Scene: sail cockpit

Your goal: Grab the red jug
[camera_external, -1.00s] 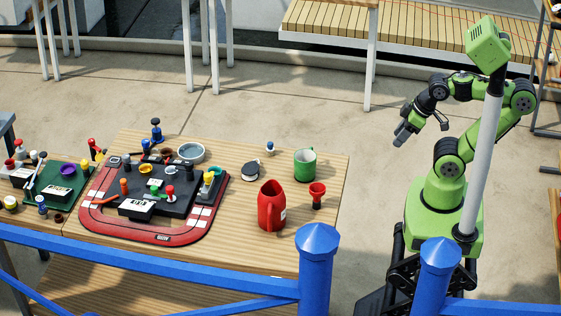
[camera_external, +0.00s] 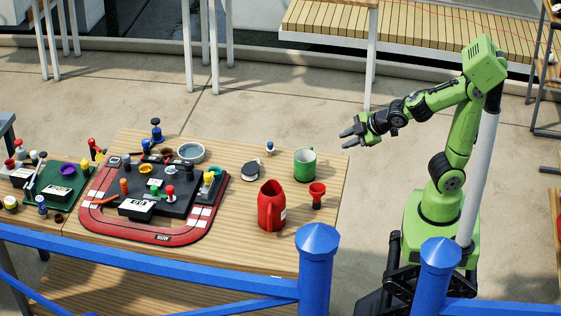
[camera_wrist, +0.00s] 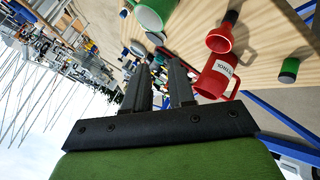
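The red jug (camera_external: 271,208) stands upright near the front right of the wooden table, with its handle towards the front. In the wrist view the red jug (camera_wrist: 219,77) shows right of the fingers, with a white label. My gripper (camera_external: 347,140) is off the table's right edge, above and to the right of the jug and clear of it. Its two fingers (camera_wrist: 158,66) are apart with nothing between them.
A small red goblet-shaped object (camera_external: 317,194) stands just right of the jug, and a green mug (camera_external: 304,165) behind it. A red-rimmed board (camera_external: 160,239) with several small items lies left. A blue railing (camera_external: 317,262) runs in front.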

